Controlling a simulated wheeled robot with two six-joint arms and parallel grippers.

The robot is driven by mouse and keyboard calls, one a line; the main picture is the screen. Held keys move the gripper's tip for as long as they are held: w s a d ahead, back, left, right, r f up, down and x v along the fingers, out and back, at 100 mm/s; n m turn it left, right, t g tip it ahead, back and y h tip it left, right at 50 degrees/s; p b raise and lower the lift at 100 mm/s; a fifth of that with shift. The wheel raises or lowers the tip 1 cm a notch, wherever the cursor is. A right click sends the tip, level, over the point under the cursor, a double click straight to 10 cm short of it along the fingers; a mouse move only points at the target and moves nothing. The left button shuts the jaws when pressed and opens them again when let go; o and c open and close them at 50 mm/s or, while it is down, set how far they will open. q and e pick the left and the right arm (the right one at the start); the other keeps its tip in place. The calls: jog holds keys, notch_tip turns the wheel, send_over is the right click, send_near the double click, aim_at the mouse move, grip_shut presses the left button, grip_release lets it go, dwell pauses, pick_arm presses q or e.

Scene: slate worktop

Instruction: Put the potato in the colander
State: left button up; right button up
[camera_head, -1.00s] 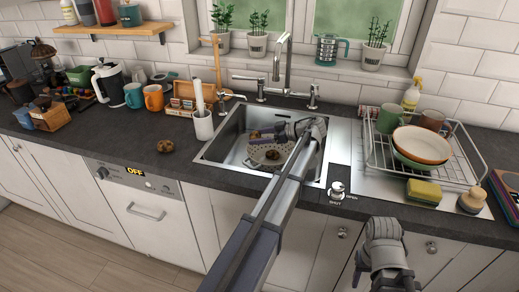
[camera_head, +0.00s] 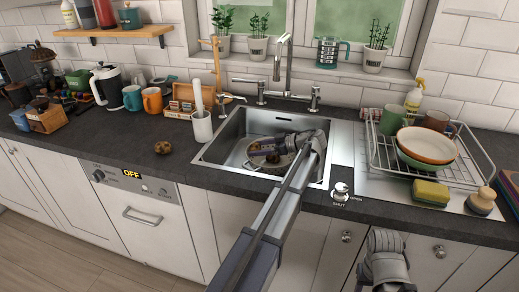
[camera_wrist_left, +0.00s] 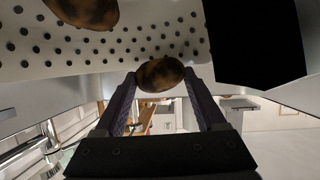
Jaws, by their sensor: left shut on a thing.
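The colander (camera_head: 262,171) stands in the sink, partly hidden by my left arm. Its perforated inside (camera_wrist_left: 120,45) fills the upper part of the left wrist view. My left gripper (camera_head: 256,152) reaches down to the colander from the right. In the left wrist view its fingers are shut on a brown mottled potato (camera_wrist_left: 160,74), in front of the perforated surface; I cannot tell whether it touches. Another brown potato (camera_wrist_left: 85,10) lies in the colander. A further potato (camera_head: 163,147) lies on the worktop left of the sink. My right arm's end (camera_head: 385,262) shows at the bottom, its jaws unclear.
The sink (camera_head: 235,130) has a tall tap (camera_head: 277,65) behind it. A white utensil holder (camera_head: 201,127) stands at its left edge. A dish rack (camera_head: 465,160) with bowls (camera_head: 430,142) and a sponge (camera_head: 430,193) are on the right.

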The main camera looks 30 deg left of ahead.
pick_arm(q)
jog(key=shift+f, duration=0.3)
jog(key=o, duration=1.3)
jog(key=shift+d, duration=0.1)
jog(key=shift+r, duration=0.1)
jog(key=shift+r+p, duration=0.25)
jog(key=shift+p, duration=0.05)
jog(key=p+v, duration=0.1)
jog(key=v, duration=0.1)
jog(key=p+v, duration=0.1)
jog(key=v, duration=0.2)
jog(key=p+v, duration=0.1)
jog(key=v, duration=0.1)
jog(key=shift+d+r, duration=0.15)
jog(key=shift+r, duration=0.25)
